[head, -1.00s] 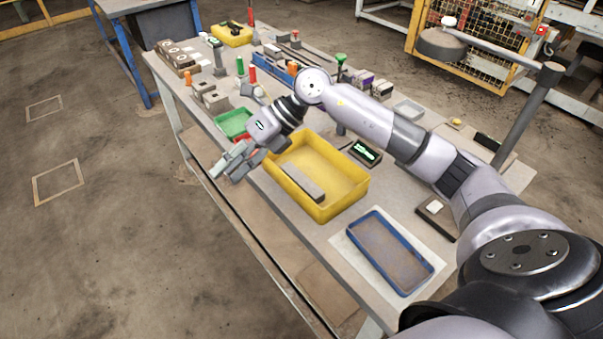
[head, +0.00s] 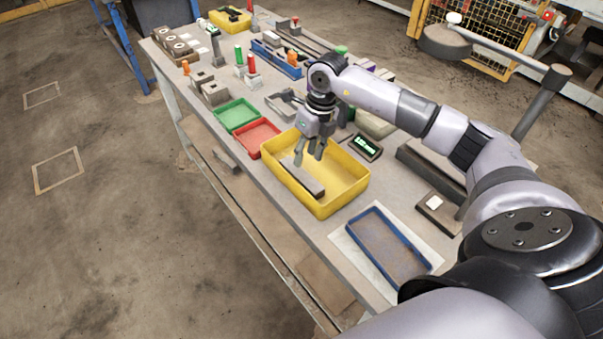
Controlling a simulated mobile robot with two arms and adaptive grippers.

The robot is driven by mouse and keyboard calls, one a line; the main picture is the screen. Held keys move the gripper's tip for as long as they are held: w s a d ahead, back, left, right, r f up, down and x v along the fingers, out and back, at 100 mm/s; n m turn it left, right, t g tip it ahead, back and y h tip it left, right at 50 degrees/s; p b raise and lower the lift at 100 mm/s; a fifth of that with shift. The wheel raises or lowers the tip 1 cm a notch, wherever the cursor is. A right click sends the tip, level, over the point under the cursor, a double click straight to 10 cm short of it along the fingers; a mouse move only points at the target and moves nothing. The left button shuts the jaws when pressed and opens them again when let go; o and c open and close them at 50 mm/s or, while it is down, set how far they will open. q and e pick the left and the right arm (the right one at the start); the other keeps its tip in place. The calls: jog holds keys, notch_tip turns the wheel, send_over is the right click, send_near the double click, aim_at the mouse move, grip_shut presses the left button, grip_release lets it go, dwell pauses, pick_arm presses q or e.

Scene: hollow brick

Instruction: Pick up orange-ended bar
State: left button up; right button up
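A plain grey bar (head: 302,179) lies in the yellow bin (head: 328,209), near its left side; I see no orange end on it. Small orange parts show farther off: one (head: 292,56) at the blue tray (head: 268,58) at the back, and one (head: 186,68) near the grey blocks at the far left. I cannot tell which is the orange-ended bar. My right gripper (head: 309,157) points down over the yellow bin, above and just behind the grey bar. Its fingers are apart with nothing seen between them. My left gripper is not in view.
A green tray (head: 237,115) and a red tray (head: 257,138) stand left of the yellow bin. A blue-rimmed tray (head: 388,246) lies in front of it. A small display (head: 366,147) and a long grey block (head: 432,170) are to its right. A lamp post (head: 535,105) stands at right.

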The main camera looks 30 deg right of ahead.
aim_at(302, 174)
jog(key=shift+a+f, duration=0.15)
jog(key=shift+f, duration=0.6)
jog(key=f+p, duration=0.1)
jog(key=f, duration=0.1)
jog(key=f+p, duration=0.1)
jog(key=f, duration=0.1)
jog(key=shift+a, duration=0.4)
jog(key=shift+w+f, duration=0.1)
jog(key=shift+f, duration=0.5)
jog(key=shift+c, duration=0.5)
grip_shut()
